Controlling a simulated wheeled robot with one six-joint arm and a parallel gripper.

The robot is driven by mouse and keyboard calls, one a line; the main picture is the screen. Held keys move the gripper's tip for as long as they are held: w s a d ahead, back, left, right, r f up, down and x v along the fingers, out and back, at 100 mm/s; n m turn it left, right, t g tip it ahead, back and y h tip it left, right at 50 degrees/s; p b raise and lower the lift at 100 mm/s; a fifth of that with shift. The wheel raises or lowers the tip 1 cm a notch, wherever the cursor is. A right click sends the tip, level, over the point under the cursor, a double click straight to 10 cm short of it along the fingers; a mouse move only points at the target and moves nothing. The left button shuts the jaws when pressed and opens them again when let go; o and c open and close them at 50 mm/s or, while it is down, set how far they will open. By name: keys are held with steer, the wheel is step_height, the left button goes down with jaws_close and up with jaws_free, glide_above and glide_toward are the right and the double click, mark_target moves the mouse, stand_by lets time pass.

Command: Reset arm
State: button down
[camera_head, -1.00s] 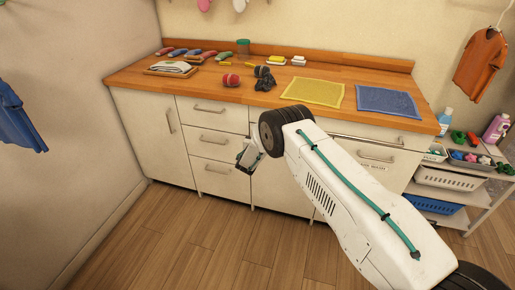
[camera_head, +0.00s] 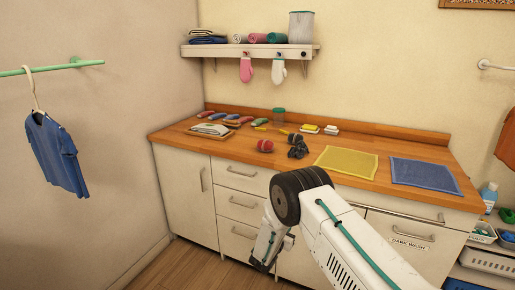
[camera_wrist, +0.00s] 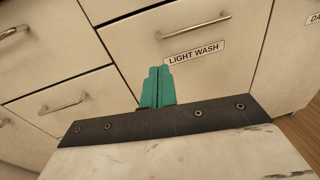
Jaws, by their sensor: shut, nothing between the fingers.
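My gripper (camera_head: 262,262) is low in front of the white cabinet, at the end of my white arm in the head view. In the wrist view its teal fingers (camera_wrist: 158,88) are together with nothing between them. They point at a white cabinet front labelled LIGHT WASH (camera_wrist: 196,53). The fingers appear apart from the cabinet front, though the exact gap cannot be told.
The wooden counter (camera_head: 335,150) holds a yellow mat (camera_head: 346,161), a blue mat (camera_head: 423,174), a red ball-like item (camera_head: 265,146) and dark items (camera_head: 298,148). A wall shelf (camera_head: 250,50) hangs above. A blue shirt (camera_head: 57,152) hangs at left. A side rack (camera_head: 487,262) stands at right.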

steer(key=s+d+r+m+g+h, duration=0.1)
steer(key=s+d+r+m+g, duration=0.65)
steer(key=s+r, duration=0.3)
steer(key=s+d+r+m+g+h, duration=0.1)
steer(key=s+d+r+m+g, duration=0.65)
steer(key=s+r+m, duration=0.35)
steer(key=s+a+r+m+y, duration=0.1)
steer(key=s+r+m+y, duration=0.2)
steer(key=s+r, duration=0.3)
steer(key=s+a+r+m+t+y, duration=0.1)
steer(key=s+r+m+y, duration=0.3)
steer(key=s, duration=1.2)
steer(key=s+a+r+m+y, duration=0.1)
steer(key=s+r+m+y, duration=0.2)
steer(key=s+r, duration=0.6)
steer(key=shift+s+a+r+t+y, duration=0.35)
steer(key=shift+s+y, duration=0.35)
steer(key=shift+s, duration=0.5)
steer(key=c, duration=2.1)
jaws_free()
steer(key=shift+d, duration=0.1)
steer(key=shift+c, duration=0.2)
